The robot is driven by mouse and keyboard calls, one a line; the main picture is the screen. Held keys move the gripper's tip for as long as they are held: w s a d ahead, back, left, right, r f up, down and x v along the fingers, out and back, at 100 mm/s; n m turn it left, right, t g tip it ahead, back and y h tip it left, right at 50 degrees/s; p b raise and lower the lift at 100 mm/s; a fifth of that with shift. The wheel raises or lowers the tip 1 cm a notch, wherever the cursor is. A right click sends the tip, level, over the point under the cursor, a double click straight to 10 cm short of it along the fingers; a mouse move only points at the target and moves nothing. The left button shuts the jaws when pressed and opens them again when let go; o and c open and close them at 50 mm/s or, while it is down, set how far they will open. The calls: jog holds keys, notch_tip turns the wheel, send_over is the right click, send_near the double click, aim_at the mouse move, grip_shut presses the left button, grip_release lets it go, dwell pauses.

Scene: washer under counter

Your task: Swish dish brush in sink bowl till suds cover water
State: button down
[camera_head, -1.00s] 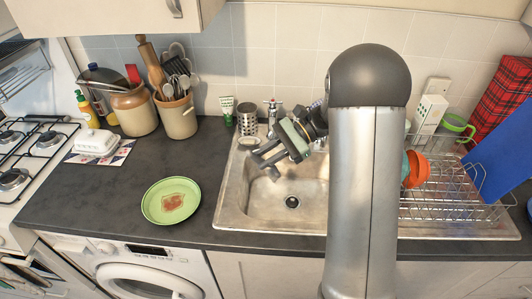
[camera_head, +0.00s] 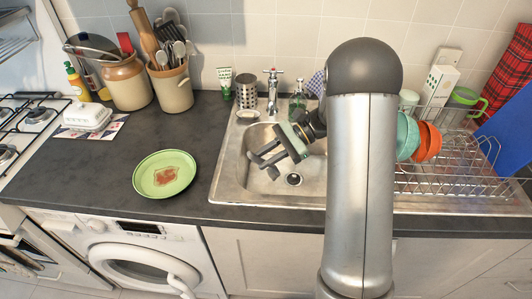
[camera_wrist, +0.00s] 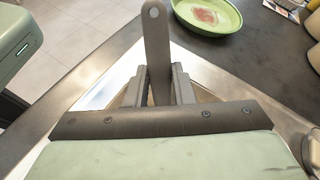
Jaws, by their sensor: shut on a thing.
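My gripper (camera_head: 266,164) is over the left part of the metal sink bowl (camera_head: 250,191), left of my arm column. In the wrist view my gripper (camera_wrist: 158,80) is shut on a flat grey handle with a hole at its end, which I take for the dish brush (camera_wrist: 156,42). The brush head is hidden in both views. The drain (camera_head: 293,180) shows bare in the bowl floor. I see no suds, and cannot make out any water. My arm column hides the bowl's right side.
A chrome tap (camera_head: 272,90) and a soap bottle (camera_head: 297,102) stand behind the bowl. A green plate (camera_head: 150,183) with a reddish stain lies on the counter at left. A wire dish rack (camera_head: 450,178) with orange and teal bowls (camera_head: 428,141) is at right.

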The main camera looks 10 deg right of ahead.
notch_tip(320, 180, down, 7)
jog(key=b, duration=0.3)
jog(key=shift+b, duration=0.35)
jog(key=shift+r, duration=0.1)
jog(key=s+d, duration=0.4)
jog(key=d, duration=0.9)
jog(key=shift+d+p, duration=0.25)
jog(key=shift+p, duration=0.05)
jog(key=shift+w+a, duration=0.1)
jog(key=shift+a, duration=0.05)
jog(key=w+a, duration=0.3)
jog(key=a, duration=1)
jog(key=shift+w+p, duration=0.4)
jog(key=shift+p, duration=0.05)
jog(key=shift+a, duration=0.1)
